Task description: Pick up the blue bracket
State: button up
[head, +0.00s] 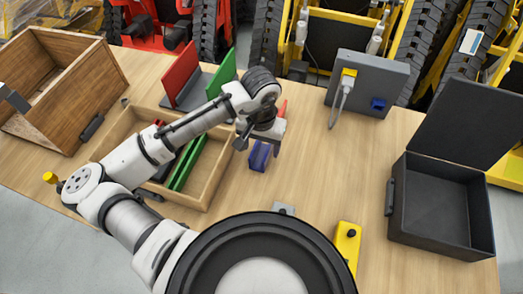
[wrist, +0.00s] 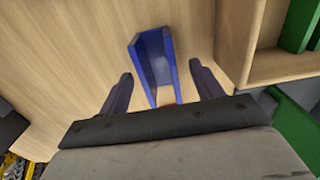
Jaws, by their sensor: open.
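The blue bracket (head: 259,156) lies on the wooden table, just right of the open wooden drawer box. In the wrist view the blue bracket (wrist: 155,62) is a channel shape with raised sides, between and ahead of the two fingers. My gripper (head: 262,140) is above it, pointing down. In the wrist view my gripper (wrist: 160,88) is open, with a finger on each side of the bracket and gaps on both sides. The bracket's near end is hidden by the gripper body. I cannot tell the exact height of the fingers over the table.
The wooden tray (head: 199,200) with green and red bars is close on the left. A red panel (head: 181,74) and a green panel stand behind. A grey box (head: 368,83) stands at the back; an open black case (head: 437,205) is at right. The table between is clear.

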jog(key=shift+f, duration=1.55)
jog(key=shift+d, duration=0.1)
jog(key=shift+c, duration=0.3)
jog(key=c, duration=1.2)
